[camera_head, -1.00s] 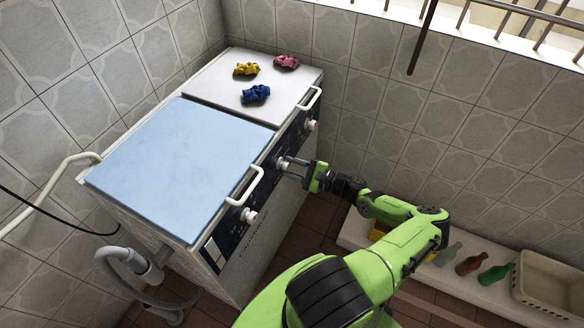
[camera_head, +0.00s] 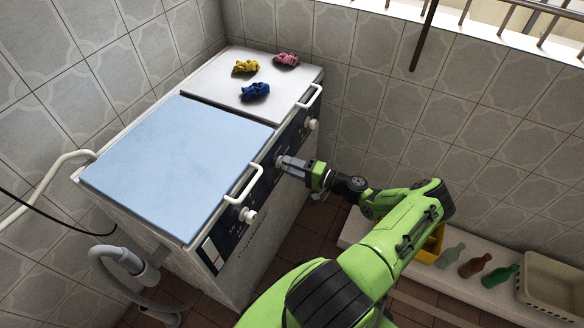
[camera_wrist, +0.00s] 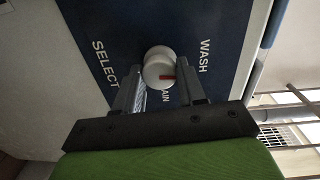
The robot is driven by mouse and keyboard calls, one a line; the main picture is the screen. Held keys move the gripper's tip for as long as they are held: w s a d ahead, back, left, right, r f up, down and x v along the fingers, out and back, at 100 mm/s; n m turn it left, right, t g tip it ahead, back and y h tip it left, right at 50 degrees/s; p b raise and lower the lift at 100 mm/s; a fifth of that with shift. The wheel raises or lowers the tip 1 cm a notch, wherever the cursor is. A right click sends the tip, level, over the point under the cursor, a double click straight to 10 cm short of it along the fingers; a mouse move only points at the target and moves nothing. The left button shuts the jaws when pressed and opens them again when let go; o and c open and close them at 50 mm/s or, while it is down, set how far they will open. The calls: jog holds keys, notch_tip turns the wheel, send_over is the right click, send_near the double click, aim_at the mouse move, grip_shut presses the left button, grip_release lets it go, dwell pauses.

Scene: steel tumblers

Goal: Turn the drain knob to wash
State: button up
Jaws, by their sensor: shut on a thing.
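The drain knob (camera_wrist: 157,66) is round and white with a red mark. It sits on the dark blue panel (camera_wrist: 120,22) of the washing machine. In the wrist view the red mark points right, below the WASH label (camera_wrist: 204,56). The SELECT label (camera_wrist: 104,64) is on the left, and a partly hidden label ending in "AIN" (camera_wrist: 166,96) is below the knob. My gripper (camera_wrist: 160,80) has one finger on each side of the knob and is shut on it. In the head view my gripper (camera_head: 288,163) reaches the machine's front and mostly hides the knob.
The machine has a blue lid (camera_head: 175,160) and a white lid (camera_head: 215,85) with yellow, pink and blue cloths on it. White handles (camera_head: 245,186) stick out near the panel. Other knobs (camera_head: 248,215) flank mine.

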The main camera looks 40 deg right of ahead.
jog(key=shift+f+n, duration=0.1)
jog(key=shift+n, duration=0.4)
jog(key=o, duration=1.1)
jog(key=shift+c, duration=0.2)
jog(key=p+v, duration=0.1)
jog(key=v, duration=1.4)
jog(key=shift+s, duration=0.35)
jog(key=shift+d, duration=0.1)
